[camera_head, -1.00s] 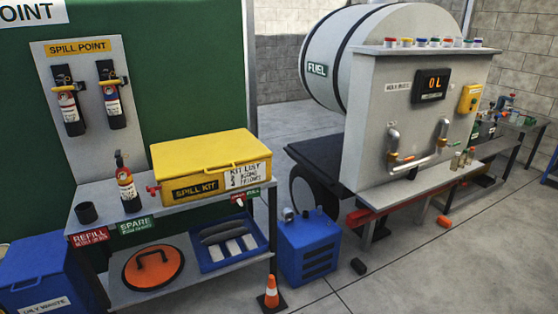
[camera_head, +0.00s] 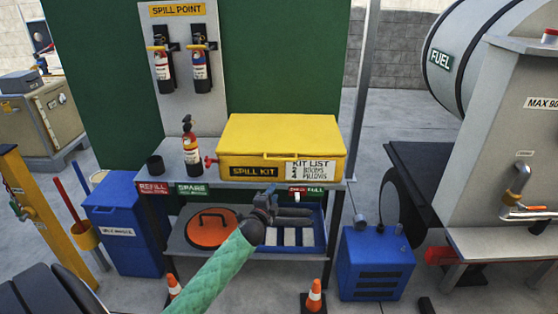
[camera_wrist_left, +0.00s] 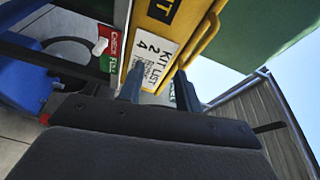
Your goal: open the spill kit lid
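The spill kit (camera_head: 230,160) is a yellow box on the bench's top shelf. Its yellow lid (camera_head: 285,132) is shut flat, with a bar handle (camera_head: 287,156) along the front. My left gripper (camera_head: 268,197) is in front of the bench, below the box's front edge and apart from it. In the left wrist view, the two fingers of my left gripper (camera_wrist_left: 160,88) stand apart with nothing between them. The box front with the kit list label (camera_wrist_left: 155,62) and the yellow handle (camera_wrist_left: 201,38) lie just beyond them. My right gripper is not in view.
A fire extinguisher (camera_head: 192,150) and a black cup (camera_head: 155,165) stand left of the box. An orange round lid (camera_head: 203,238) and a blue tray (camera_head: 322,238) are on the lower shelf. A blue unit (camera_head: 375,262) and a cone (camera_head: 314,298) stand on the floor.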

